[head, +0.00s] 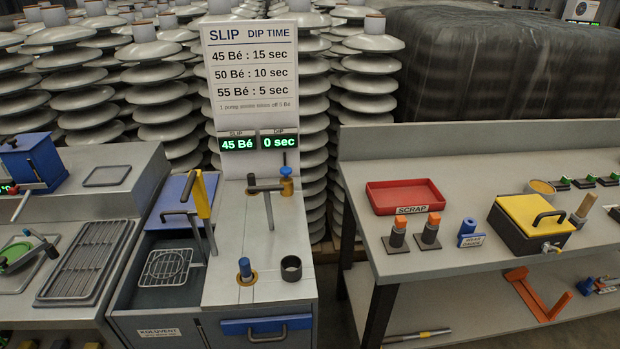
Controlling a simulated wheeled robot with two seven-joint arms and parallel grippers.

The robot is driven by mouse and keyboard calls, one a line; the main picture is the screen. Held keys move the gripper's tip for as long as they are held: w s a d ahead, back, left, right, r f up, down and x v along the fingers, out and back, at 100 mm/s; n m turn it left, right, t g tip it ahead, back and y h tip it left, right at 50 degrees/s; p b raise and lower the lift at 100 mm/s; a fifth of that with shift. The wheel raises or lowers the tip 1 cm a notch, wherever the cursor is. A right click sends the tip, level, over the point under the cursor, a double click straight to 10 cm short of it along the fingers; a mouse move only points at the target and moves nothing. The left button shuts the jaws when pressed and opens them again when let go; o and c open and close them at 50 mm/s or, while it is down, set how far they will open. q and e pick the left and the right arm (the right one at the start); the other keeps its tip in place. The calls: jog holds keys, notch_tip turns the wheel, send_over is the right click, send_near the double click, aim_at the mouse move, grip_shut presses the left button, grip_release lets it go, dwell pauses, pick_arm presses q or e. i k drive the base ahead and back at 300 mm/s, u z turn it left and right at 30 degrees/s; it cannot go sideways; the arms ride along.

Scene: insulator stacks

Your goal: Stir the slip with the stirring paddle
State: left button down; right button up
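A tool with a yellow handle (202,195) and a grey shaft stands tilted at the right side of an open tank (127,262); it looks like the stirring paddle, and its lower end is hard to make out. A wire basket (165,266) hangs in the tank from a grey rod handle. A blue lid (183,200) lies at the tank's back. I cannot clearly tell the slip's surface in the dark tank. Neither of my grippers shows in the head view.
A sign (250,75) above the counter has displays reading 45 Bé and 0 sec. A grey T-shaped post (268,205), a blue-topped peg (245,268) and a dark ring (291,268) stand right of the tank. The right bench holds a red scrap tray (408,197) and a yellow-lidded box (530,222).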

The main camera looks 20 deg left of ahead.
aim_at(266, 189)
jog(key=i, duration=0.35)
jog(key=u, duration=1)
